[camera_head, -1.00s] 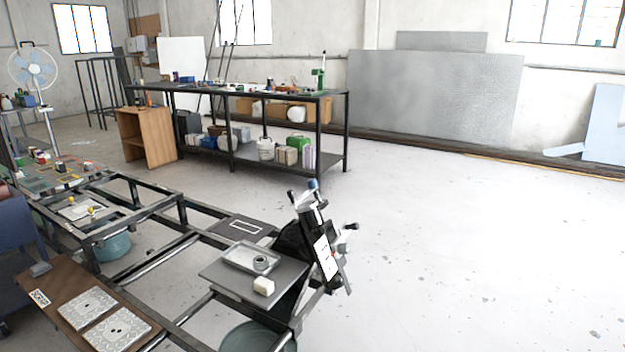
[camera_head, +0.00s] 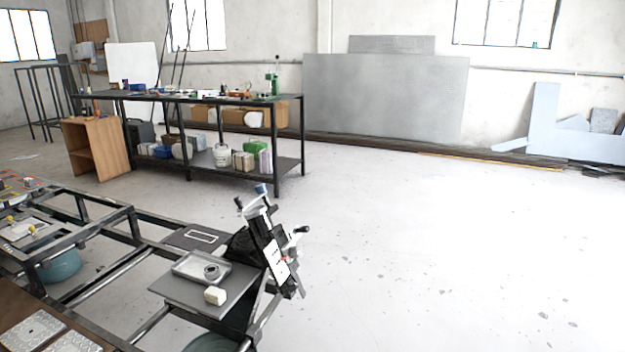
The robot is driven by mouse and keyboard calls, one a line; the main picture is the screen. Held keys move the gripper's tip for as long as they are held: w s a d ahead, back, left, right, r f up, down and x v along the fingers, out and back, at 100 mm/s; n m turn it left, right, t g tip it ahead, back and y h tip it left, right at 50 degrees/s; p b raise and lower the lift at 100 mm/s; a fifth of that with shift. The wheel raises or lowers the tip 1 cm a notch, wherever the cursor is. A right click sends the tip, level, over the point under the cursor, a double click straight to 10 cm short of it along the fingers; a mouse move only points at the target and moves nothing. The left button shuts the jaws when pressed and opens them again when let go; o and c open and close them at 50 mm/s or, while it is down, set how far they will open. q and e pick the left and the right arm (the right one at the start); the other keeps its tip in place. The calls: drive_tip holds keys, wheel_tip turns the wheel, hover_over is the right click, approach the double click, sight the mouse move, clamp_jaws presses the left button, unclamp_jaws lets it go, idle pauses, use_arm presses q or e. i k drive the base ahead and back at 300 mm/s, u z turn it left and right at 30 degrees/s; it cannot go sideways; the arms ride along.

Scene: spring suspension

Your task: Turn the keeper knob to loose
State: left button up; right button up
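A tilted black fixture (camera_head: 262,250) with a white label plate (camera_head: 277,259) stands at the right end of the dark metal frame, in the lower middle of the head view. A blue-topped knob (camera_head: 261,189) sits at its upper end. Black-ended handles stick out to its left (camera_head: 239,203) and right (camera_head: 302,230). I cannot tell which of these is the keeper knob, nor read the label or its setting. Neither of my grippers is in view.
A grey plate beside the fixture carries a metal tray (camera_head: 183,274) with a ring (camera_head: 212,272) in it and a cream block (camera_head: 215,296). A long black workbench (camera_head: 290,150) stands behind. The floor on the right (camera_head: 430,250) is clear.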

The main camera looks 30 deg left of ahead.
sight(260, 189)
drive_tip(key=i, duration=3.2)
drive_tip(key=u, duration=3.1)
